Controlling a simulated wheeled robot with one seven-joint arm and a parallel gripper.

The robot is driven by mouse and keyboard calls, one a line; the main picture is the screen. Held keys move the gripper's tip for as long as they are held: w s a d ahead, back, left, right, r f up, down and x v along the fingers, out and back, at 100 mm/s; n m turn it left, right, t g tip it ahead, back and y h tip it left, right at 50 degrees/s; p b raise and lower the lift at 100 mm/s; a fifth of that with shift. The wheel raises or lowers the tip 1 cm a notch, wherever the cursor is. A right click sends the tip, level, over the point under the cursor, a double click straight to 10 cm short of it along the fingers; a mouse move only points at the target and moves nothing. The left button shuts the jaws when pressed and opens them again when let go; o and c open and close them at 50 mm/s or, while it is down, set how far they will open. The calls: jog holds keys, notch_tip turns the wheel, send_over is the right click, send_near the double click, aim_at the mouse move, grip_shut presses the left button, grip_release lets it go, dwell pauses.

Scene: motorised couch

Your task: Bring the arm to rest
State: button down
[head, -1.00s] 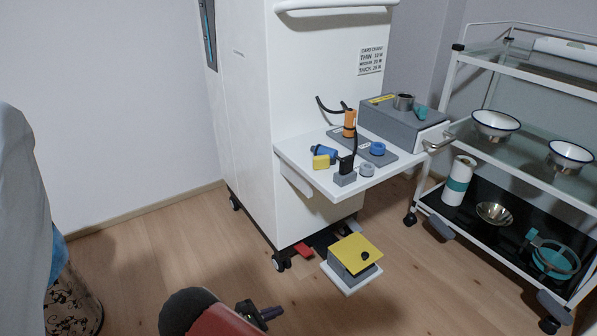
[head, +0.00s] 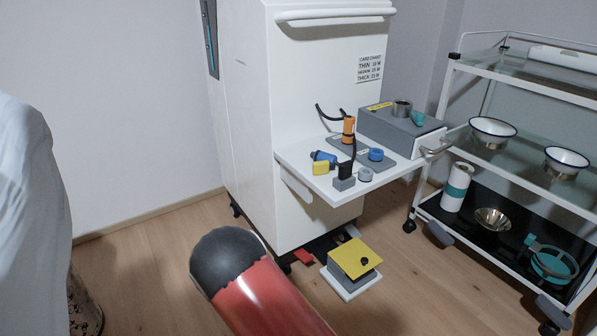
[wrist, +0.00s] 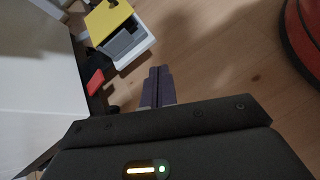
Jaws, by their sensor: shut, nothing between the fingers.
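My gripper (wrist: 158,86) shows in the wrist view with its two dark purple fingers together and nothing between them. It is over the wood floor, close to the lower edge of the white cabinet. In the head view my red arm link with a dark rounded end stands in the lower middle. My gripper does not show there; it is out of sight.
The white cabinet (head: 240,120) carries a shelf (head: 325,187) with small tools. A yellow-topped pedal box (head: 352,258) sits on the floor by its base. A trolley (head: 440,205) with bowls stands right. A draped grey-white surface (head: 30,200) is left. Wood floor (head: 140,270) is open between.

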jog(key=s+d+r+m+g+y, duration=0.1)
jog(key=s+d+r+m+y, duration=0.2)
jog(key=r, duration=0.4)
jog(key=s+d+r+m+g+y, duration=0.1)
jog(key=d+r+m, duration=0.35)
jog(key=r, duration=0.25)
jog(key=s+d+r+m+g+y, duration=0.1)
jog(key=s+d+r+m+y, duration=0.1)
jog(key=d+r, duration=0.35)
jog(key=s+d+r+m+t+y, duration=0.2)
jog(key=s+d+r+m+t, duration=0.1)
jog(key=s+r+m, duration=0.4)
jog(key=s+d+r+m+t+y, duration=0.25)
jog(key=s+r, duration=0.25)
jog(key=s, duration=0.4)
notch_tip(320, 180, up, 9)
jog(key=p, duration=0.9)
jog(key=c, duration=2.1)
grip_release()
jog(key=shift+c, duration=0.2)
